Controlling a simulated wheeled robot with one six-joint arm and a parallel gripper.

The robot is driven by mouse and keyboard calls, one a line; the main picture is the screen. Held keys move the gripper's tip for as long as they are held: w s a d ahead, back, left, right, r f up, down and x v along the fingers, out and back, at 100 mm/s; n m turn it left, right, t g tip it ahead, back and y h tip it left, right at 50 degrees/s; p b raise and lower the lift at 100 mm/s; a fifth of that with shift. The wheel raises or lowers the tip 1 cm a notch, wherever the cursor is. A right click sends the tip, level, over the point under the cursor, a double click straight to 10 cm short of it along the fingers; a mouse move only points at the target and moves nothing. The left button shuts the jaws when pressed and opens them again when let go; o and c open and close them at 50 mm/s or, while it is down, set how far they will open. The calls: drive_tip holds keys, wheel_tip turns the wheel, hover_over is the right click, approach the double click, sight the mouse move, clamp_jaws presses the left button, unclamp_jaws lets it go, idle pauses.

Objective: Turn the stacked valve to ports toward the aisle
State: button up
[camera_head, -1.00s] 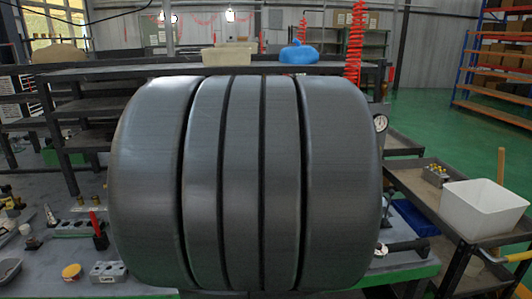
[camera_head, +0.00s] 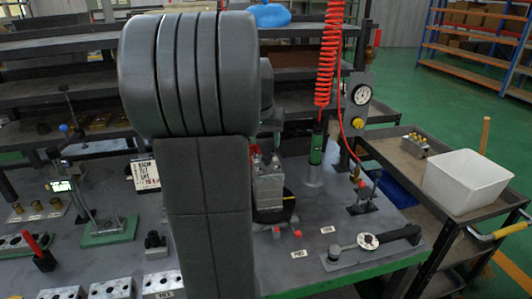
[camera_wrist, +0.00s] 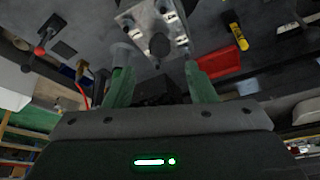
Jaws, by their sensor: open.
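The stacked valve (camera_head: 268,187), a grey metal block with small fittings on top, stands on the bench just right of my arm in the head view. Part of it is hidden behind my arm, and I cannot tell which way its ports face. In the wrist view a grey metal block with round holes (camera_wrist: 150,22), apparently this valve, lies beyond the fingertips. My gripper (camera_wrist: 157,65) has two green fingers spread apart with nothing held between them. The block is at or just past the tips; I cannot tell whether they touch. My arm hides the gripper in the head view.
A gauge lever tool (camera_head: 370,243) lies at the bench's right front. A red coiled hose (camera_head: 328,65) hangs behind the valve, near a pressure gauge (camera_head: 361,94). Drilled blocks (camera_head: 112,288) line the front left. A white bin (camera_head: 468,182) sits on the right cart.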

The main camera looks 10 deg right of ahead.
sight(267, 156)
drive_tip(key=x, duration=0.7)
clamp_jaws()
